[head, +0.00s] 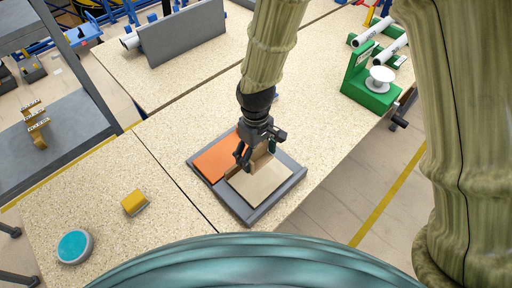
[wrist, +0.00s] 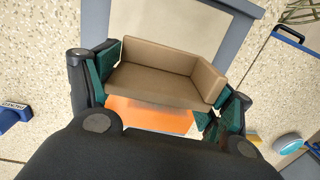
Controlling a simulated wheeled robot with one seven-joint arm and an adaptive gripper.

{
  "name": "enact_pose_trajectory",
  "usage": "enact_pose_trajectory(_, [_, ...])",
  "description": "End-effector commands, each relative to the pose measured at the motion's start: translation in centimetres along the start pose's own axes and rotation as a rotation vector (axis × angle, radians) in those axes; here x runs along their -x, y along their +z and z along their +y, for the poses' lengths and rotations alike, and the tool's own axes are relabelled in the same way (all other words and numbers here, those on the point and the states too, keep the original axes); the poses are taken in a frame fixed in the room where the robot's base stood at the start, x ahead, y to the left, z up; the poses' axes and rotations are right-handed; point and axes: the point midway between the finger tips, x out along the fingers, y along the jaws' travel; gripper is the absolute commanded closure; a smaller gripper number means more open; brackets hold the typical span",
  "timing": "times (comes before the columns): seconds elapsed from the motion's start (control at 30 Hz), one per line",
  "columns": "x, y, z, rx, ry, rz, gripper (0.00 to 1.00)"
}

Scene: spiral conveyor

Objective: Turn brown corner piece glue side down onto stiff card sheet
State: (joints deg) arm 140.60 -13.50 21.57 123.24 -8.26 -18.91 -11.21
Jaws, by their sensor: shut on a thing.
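The brown corner piece (wrist: 160,84), an L-shaped block, is gripped between the green-padded fingers of my gripper (wrist: 158,88) in the wrist view. In the head view, my gripper (head: 254,158) is shut on the corner piece (head: 263,157) above the grey tray (head: 246,217). The pale beige stiff card sheet (head: 262,188) lies in the front right part of the tray and shows beyond the piece in the wrist view (wrist: 180,28). An orange sheet (head: 213,159) lies beside it. I cannot tell which face has glue, nor whether the piece touches the card.
A yellow block (head: 134,202) and a round teal-topped thing (head: 74,246) sit on the speckled table at the left. A green stand with a white spool (head: 381,78) is at the back right. A grey upright panel (head: 183,35) stands behind. The table around the tray is clear.

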Motion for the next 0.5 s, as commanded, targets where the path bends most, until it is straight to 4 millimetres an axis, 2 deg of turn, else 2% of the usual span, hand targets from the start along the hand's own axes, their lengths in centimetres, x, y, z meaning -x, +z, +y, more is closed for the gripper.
enact_pose_trajectory(0.5, [-5.2,-1.1,0.9,0.001,-0.008,-0.009,0.63])
